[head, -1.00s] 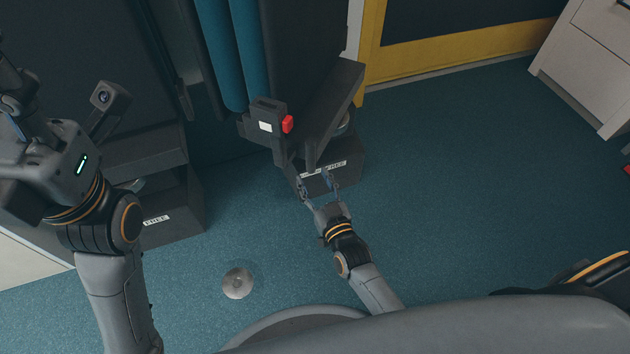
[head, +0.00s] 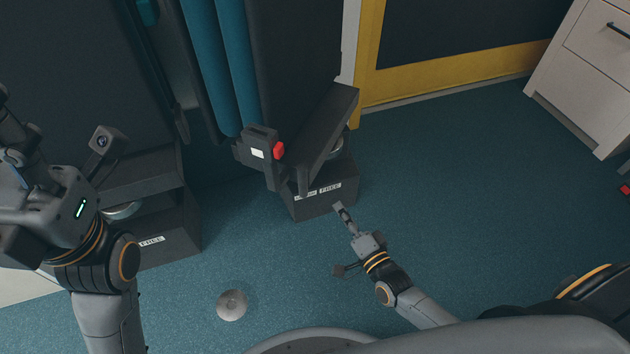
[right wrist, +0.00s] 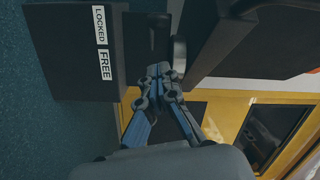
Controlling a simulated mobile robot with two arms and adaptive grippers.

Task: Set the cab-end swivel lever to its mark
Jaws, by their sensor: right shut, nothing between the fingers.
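A dark seat base (head: 322,205) stands in the middle of the head view under a folded seat. It carries white LOCKED and FREE labels, which also show in the right wrist view (right wrist: 103,45). I cannot clearly pick out the swivel lever: the dark parts beside the labels blend together. My right gripper (head: 338,207) is shut and empty, just in front of and to the right of the base. Its closed blue-grey fingers also show in the right wrist view (right wrist: 160,72). My left gripper (head: 18,130) is at the far left, its fingers not clear.
A second seat base (head: 165,245) with a FREE label stands at the left. A pale cabinet (head: 590,75) stands at the right. A round metal disc (head: 231,305) lies in the floor. Blue floor (head: 460,170) to the right is clear.

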